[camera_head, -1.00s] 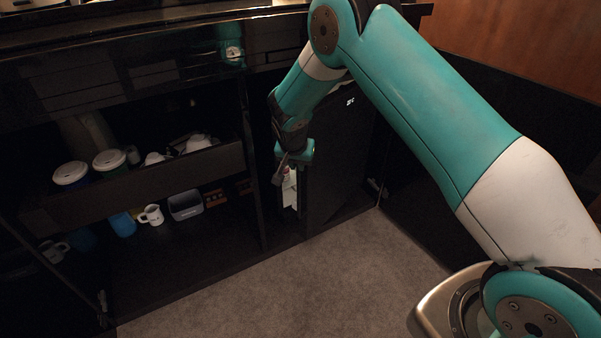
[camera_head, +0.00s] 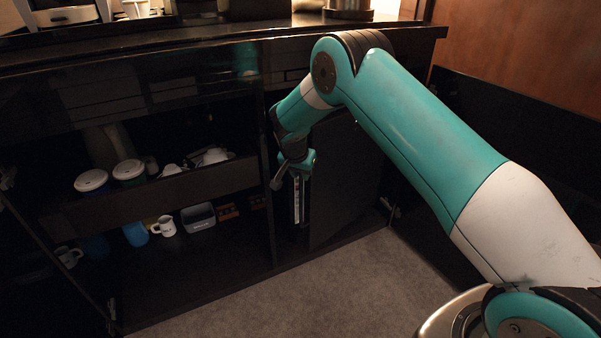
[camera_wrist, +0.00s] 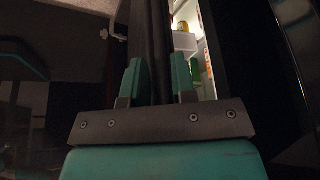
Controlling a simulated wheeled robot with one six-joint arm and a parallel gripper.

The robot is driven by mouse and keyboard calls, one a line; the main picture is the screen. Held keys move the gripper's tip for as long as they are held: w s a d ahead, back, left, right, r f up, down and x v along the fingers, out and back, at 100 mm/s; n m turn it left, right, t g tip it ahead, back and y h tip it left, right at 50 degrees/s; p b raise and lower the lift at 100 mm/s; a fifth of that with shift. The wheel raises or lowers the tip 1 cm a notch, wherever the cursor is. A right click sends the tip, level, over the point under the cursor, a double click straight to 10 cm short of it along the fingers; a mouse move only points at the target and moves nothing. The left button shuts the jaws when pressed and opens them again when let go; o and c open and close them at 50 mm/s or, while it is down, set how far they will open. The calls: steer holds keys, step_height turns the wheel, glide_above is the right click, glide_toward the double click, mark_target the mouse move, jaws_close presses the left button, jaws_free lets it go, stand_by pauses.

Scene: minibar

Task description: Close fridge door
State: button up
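The fridge is in the lower cabinet, right of the middle in the head view. Its dark door (camera_head: 345,185) stands ajar, and a narrow strip of lit fridge interior (camera_head: 298,200) shows at the door's left edge. My gripper (camera_head: 280,178) is at this gap, low in front of the cabinet. In the wrist view, my gripper's two teal fingers (camera_wrist: 159,82) are apart, with a dark upright edge (camera_wrist: 152,40) between or behind them. I cannot tell whether they touch it. White fridge shelving and a green item (camera_wrist: 195,70) show to the right of the fingers.
An open compartment on the left holds a drawer (camera_head: 160,195) with lidded containers, and mugs and a grey tub (camera_head: 198,217) below. The counter (camera_head: 200,45) runs above. Carpet (camera_head: 310,285) in front is clear. A dark wall stands on the right.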

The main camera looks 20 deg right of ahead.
steer(key=shift+o, duration=0.9)
steer(key=shift+a, duration=0.1)
steer(key=p+v, duration=0.4)
steer(key=v, duration=1.3)
steer(key=shift+r, duration=0.2)
